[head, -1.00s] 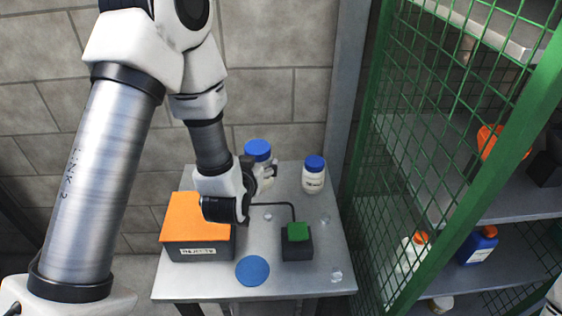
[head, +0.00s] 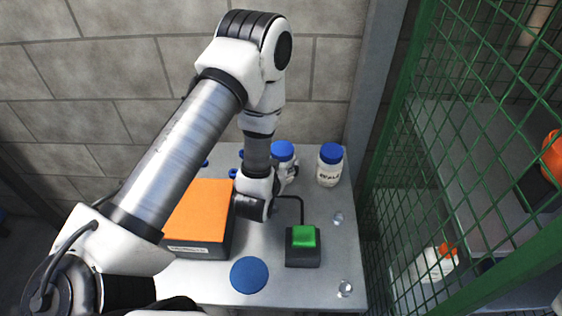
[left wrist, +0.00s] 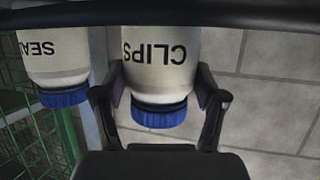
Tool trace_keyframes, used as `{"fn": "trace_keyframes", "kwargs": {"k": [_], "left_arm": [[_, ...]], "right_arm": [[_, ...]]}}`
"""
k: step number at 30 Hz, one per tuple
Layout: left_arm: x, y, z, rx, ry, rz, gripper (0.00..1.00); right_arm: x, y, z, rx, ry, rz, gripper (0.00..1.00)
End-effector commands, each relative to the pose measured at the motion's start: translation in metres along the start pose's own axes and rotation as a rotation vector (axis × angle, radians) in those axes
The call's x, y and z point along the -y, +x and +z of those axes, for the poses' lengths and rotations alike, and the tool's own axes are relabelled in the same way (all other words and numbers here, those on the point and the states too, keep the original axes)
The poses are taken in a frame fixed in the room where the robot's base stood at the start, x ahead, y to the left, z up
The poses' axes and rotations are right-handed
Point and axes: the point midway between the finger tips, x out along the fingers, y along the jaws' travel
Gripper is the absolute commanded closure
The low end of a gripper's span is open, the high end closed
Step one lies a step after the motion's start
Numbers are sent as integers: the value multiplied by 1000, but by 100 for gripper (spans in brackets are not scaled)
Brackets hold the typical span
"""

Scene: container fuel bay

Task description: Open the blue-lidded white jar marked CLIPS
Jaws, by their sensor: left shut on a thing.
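The white jar marked CLIPS stands near the back of the grey table, its blue lid (head: 282,150) on. In the left wrist view the jar (left wrist: 160,55) appears upside down, with its lid (left wrist: 160,114) towards the gripper's palm. My left gripper (head: 284,177) is shut on the jar, one finger on each side. In the wrist view its fingers (left wrist: 160,92) are level with the jar's upper body, close to the lid. My right gripper is not in view.
A similar blue-lidded jar (head: 329,168), lettering starting SEA, stands just right. An orange-topped box (head: 200,212), a dark block with a green top (head: 303,244) and a flat blue disc (head: 249,275) are on the table (head: 205,290). A green mesh cage (head: 425,130) bounds the right.

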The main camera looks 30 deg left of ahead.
Motion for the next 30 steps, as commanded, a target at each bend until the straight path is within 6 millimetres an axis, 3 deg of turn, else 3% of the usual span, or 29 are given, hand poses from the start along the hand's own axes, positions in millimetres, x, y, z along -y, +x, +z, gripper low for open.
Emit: {"fn": "trace_keyframes", "kwargs": {"k": [9,10,12,24,30], "left_arm": [[0,2,3,-2,0,0,100],[0,2,4,-1,0,0,25],[0,1,2,-1,0,0,3],[0,-1,-3,-1,0,1,3],[-1,-37,2,3,3,2,3]], "right_arm": [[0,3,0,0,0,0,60],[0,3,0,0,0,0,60],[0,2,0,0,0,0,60],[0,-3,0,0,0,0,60],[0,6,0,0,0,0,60]]}}
